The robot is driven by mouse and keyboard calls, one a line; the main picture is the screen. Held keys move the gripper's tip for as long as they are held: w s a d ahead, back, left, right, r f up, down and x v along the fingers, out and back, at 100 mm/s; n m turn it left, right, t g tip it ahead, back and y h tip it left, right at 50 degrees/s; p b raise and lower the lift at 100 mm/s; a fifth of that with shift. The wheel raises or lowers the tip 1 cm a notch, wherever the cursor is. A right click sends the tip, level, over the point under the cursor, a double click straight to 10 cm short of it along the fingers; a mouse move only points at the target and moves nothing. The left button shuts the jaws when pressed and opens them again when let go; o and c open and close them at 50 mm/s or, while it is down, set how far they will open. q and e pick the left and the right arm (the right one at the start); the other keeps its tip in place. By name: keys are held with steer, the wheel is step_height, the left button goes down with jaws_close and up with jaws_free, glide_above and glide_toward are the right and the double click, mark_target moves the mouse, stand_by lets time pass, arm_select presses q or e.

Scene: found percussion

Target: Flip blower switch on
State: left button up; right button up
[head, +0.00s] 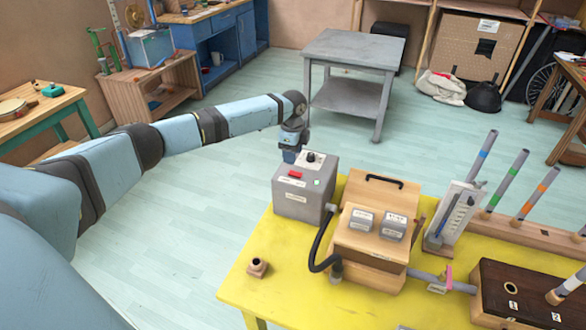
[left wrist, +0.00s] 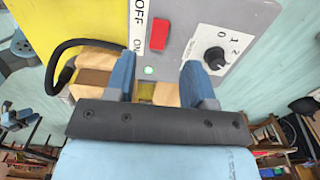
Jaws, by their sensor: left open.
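The blower box (head: 303,207) is a grey box on the left part of the yellow table. Its red rocker switch (head: 295,174) sits on top, and also shows in the left wrist view (left wrist: 160,36) beside OFF and ON labels. A small indicator (head: 317,182) near it shows bright green, also in the left wrist view (left wrist: 148,70). I cannot tell which way the rocker is tilted. My left gripper (head: 290,153) is at the far edge of the box. In the left wrist view its two blue fingers (left wrist: 158,64) are apart, with nothing between them, and the switch shows beyond their tips.
A black dial (head: 310,157) stands on the box near the gripper. A black hose (head: 318,245) runs from the box beside a wooden box (head: 372,240). Upright pipes (head: 508,180) stand to the right. The floor behind the table is clear up to a grey table (head: 352,48).

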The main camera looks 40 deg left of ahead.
mark_target(293, 173)
arm_select(q)
step_height(293, 173, down, 7)
steer(key=shift+r, duration=0.1)
arm_select(e)
steer(key=shift+s+d, duration=0.15)
steer(key=shift+d, duration=0.15)
